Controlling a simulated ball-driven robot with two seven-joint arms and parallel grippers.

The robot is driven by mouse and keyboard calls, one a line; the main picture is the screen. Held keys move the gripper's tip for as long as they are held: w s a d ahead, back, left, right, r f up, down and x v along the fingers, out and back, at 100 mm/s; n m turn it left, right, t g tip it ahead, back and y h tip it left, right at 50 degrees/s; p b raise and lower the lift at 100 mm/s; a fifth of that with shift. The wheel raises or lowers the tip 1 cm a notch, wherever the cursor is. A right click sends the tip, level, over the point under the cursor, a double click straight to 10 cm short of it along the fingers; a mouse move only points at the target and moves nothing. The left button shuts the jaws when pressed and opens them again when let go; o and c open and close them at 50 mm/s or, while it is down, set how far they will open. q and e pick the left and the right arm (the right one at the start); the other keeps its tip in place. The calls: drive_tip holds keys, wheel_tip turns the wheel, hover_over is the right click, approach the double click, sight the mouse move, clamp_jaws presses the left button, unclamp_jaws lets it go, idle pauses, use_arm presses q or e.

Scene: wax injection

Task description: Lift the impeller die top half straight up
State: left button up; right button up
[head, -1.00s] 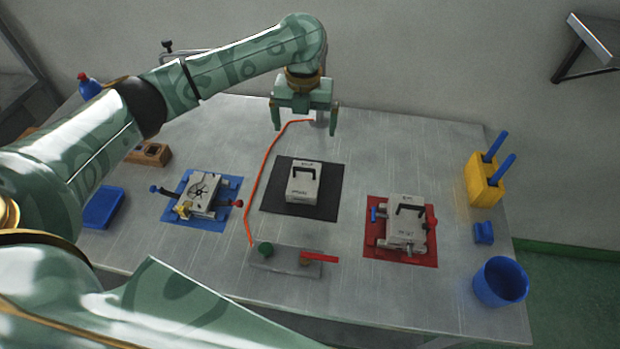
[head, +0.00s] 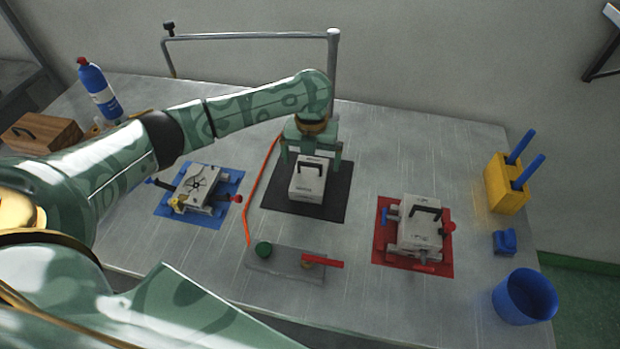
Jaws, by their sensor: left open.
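A pale grey block with a black handle, which looks like the impeller die top half (head: 307,187), rests on the black mat (head: 272,193) in mid-table. My left gripper (head: 311,166) is open and pointing down at the block's far end. Its fingers show to either side of the handle; I cannot tell whether they touch anything. On the blue mat (head: 226,212) lies an open die half (head: 197,186) with a dark impeller-shaped pattern on its face. My right gripper is not in view.
A closed die (head: 418,237) with a handle sits on the red mat (head: 383,252). An orange hose (head: 252,190) runs left of the black mat to a grey plate (head: 285,263) with a green knob and red lever. A yellow holder (head: 505,185) and blue cup (head: 525,297) stand at right.

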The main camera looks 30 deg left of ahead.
sight(310, 165)
use_arm(q)
wheel_tip(310, 165, down, 4)
drive_tip(key=shift+a+r+b, duration=0.15)
drive_tip(key=shift+r+b, duration=0.05)
drive_tip(key=shift+b, duration=0.3)
drive_tip(key=shift+r, duration=0.1)
drive_tip(key=shift+c, duration=0.7)
drive_tip(key=shift+s, duration=0.1)
drive_tip(key=c, duration=1.5)
drive_tip(key=shift+r, duration=0.1)
